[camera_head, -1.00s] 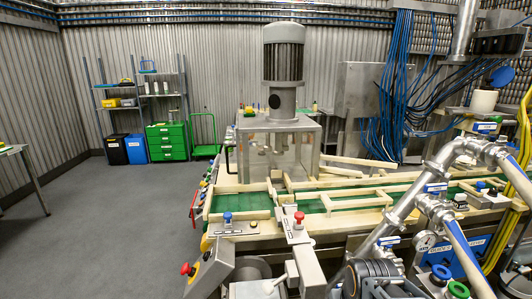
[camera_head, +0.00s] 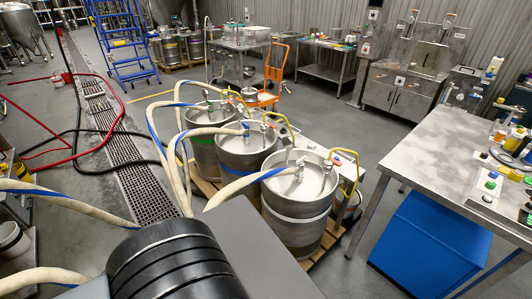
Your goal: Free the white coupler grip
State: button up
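Three steel kegs stand in a row on a wooden pallet, with green, blue and white bands. The nearest keg (camera_head: 297,213) has the white band. A coupler (camera_head: 299,170) sits on top of it, with a pale hose running left and a yellow hose on the right. Its grip looks pale, but is too small to make out whether it is caught. The blue-banded keg (camera_head: 246,160) is behind it, with a blue-marked coupler (camera_head: 246,128). The green-banded keg (camera_head: 204,153) is farthest back. My gripper is not in view.
A steel table (camera_head: 440,150) stands at right, with a blue bin (camera_head: 425,240) under it. An orange hand truck (camera_head: 275,75) and a blue step ladder (camera_head: 125,45) are behind. Pale hoses cross the left foreground beside a floor drain (camera_head: 125,150). Floor between kegs and table is open.

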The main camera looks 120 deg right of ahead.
aim_at(300, 161)
jog(key=u, duration=0.55)
jog(key=k, duration=0.3)
jog(key=z, duration=4.8)
jog(key=k, duration=0.6)
jog(key=u, duration=0.9)
jog(key=k, duration=0.65)
jog(key=z, duration=0.35)
jog(key=i, duration=0.7)
jog(key=z, duration=0.9)
jog(key=i, duration=0.9)
jog(key=z, duration=0.05)
